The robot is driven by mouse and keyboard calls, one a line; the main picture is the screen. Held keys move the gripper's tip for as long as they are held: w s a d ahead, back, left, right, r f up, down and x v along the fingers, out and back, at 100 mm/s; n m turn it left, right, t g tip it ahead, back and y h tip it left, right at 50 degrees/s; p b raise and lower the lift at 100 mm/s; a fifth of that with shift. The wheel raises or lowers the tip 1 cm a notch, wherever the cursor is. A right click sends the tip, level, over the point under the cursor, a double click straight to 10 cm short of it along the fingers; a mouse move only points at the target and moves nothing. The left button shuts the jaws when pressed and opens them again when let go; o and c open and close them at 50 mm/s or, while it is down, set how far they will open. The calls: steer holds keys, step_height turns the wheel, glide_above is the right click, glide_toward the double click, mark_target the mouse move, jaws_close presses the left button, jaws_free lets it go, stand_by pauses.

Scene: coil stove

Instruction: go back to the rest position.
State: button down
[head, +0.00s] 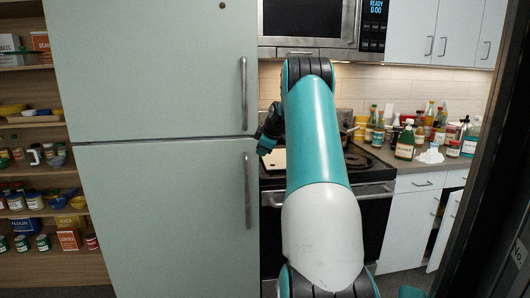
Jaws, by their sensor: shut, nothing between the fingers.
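My arm reaches forward and up through the middle of the head view, in front of the coil stove (370,160). My gripper (265,148) shows small and dark at the left of the arm, near the fridge's right edge and above the stove's left side. It is shut and holds nothing. My arm hides much of the stove top and the oven door.
The pale green fridge (160,75) stands close on the left. A microwave (300,20) hangs above the stove. Several bottles, a green one (405,145) among them, crowd the right counter. An open cabinet door (446,232) juts out below. Stocked shelves (30,185) stand far left.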

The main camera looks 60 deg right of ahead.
steer(key=w+a+r+y, duration=0.2)
steer(key=a, duration=1.1)
steer(key=w+a+r+n+g+y, duration=0.1)
steer(key=w+a+r, duration=0.15)
steer(key=a, duration=0.95)
steer(key=w+a+r+y, duration=0.1)
steer(key=w+a+y, duration=0.15)
steer(key=a, duration=1.05)
steer(key=s+a+n+g, duration=0.15)
steer(key=s+a, duration=0.35)
steer(key=a, duration=0.7)
steer(key=s+a+f+g+y, duration=0.1)
steer(key=s+a+g, duration=0.1)
steer(key=s+a, duration=0.6)
steer(key=s+a+f+g, duration=0.2)
steer(key=s+a, duration=0.6)
steer(key=s, duration=0.6)
steer(key=shift+n+y, duration=0.35)
